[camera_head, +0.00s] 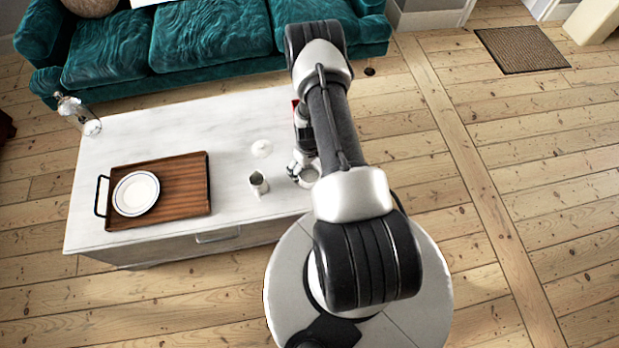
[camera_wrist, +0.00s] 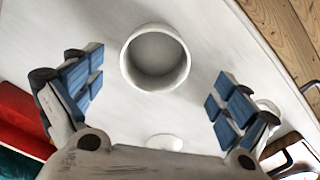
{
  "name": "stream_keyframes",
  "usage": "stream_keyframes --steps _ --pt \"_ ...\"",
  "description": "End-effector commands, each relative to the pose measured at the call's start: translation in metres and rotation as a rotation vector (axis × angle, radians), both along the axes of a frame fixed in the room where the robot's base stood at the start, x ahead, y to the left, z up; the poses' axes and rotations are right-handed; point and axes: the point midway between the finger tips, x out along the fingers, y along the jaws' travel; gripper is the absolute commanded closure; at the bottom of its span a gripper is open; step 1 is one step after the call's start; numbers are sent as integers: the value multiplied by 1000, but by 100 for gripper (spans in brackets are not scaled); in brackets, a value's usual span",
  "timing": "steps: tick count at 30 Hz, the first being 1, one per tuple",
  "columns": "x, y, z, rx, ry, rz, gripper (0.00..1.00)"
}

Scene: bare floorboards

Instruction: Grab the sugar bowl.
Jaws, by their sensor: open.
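A white, round, open-topped bowl (camera_wrist: 155,60), which looks like the sugar bowl, stands upright on the white table (camera_wrist: 95,22). It appears empty in the wrist view. In the head view it shows partly, beside my gripper (camera_head: 303,165), near the table's right end. My gripper also shows in the wrist view (camera_wrist: 150,100), open, with blue-padded fingers spread to either side. The bowl lies ahead of the fingertips, roughly centred between them, and no finger visibly touches it.
A small white domed piece (camera_head: 261,148) and a small grey-white pitcher (camera_head: 258,182) stand left of the gripper. A wooden tray (camera_head: 190,170) holds stacked plates (camera_head: 136,193). A glass bottle (camera_head: 80,115) stands at the far left corner. A red object (camera_head: 296,106) is partly hidden behind my arm.

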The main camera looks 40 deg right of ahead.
Motion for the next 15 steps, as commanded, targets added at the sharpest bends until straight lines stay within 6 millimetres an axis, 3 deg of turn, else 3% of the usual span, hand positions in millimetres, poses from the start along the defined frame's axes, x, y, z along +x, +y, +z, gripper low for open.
stream_keyframes --steps 8,15 --pt "1 -2 -18 0 0 0 4" --pt "2 -6 -55 0 1 0 4"
